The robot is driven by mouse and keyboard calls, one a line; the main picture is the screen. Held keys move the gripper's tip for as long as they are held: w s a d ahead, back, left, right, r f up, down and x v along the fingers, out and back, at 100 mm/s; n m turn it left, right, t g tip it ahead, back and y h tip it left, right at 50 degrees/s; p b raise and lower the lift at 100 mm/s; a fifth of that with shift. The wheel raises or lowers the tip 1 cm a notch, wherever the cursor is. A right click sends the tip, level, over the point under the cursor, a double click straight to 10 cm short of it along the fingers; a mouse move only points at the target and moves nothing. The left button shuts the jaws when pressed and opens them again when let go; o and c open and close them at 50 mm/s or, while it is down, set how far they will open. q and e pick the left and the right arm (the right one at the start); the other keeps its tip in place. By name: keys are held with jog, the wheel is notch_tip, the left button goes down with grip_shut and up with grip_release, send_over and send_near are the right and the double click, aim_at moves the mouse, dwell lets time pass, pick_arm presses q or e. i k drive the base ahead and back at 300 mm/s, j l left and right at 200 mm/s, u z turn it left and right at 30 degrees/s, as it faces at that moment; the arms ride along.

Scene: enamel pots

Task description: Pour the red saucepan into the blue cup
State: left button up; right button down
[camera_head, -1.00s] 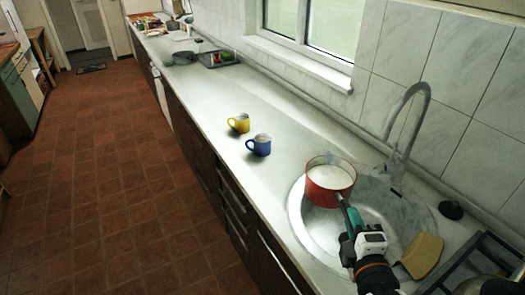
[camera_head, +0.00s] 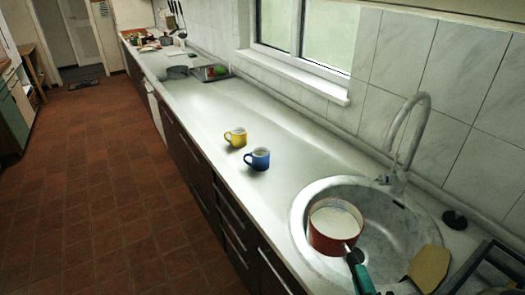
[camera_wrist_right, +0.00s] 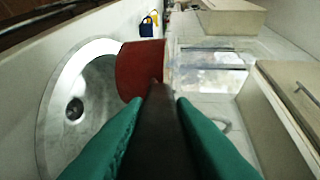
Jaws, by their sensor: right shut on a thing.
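The red saucepan (camera_head: 333,240) is over the left front part of the sink and looks roughly upright. Its inside looks white; I cannot tell contents from lining. My right gripper (camera_head: 358,268) is at the lower edge of the head view, shut on the saucepan's dark handle. In the right wrist view the handle runs between the green fingers (camera_wrist_right: 158,125) to the red pan wall (camera_wrist_right: 138,70). The blue cup (camera_head: 257,159) stands upright on the counter, left of and beyond the saucepan, apart from it. It also shows small in the wrist view (camera_wrist_right: 146,29). My left gripper is not in view.
A yellow cup (camera_head: 236,137) stands just behind the blue cup. The tall tap (camera_head: 405,135) rises behind the sink (camera_head: 400,235). A tan board-like thing (camera_head: 429,266) and a dark rack (camera_head: 495,270) are at right. Counter beyond the cups is mostly clear.

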aim_at(257, 160)
jog(key=i+j+z, duration=0.2)
jog(key=j, duration=0.2)
jog(key=i+j+z, duration=0.15)
jog(key=j, duration=0.3)
jog(key=j+z, duration=0.2)
jog(key=j, duration=0.25)
jog(key=i+j+z, duration=0.2)
jog(key=j, duration=0.3)
jog(key=k, duration=0.1)
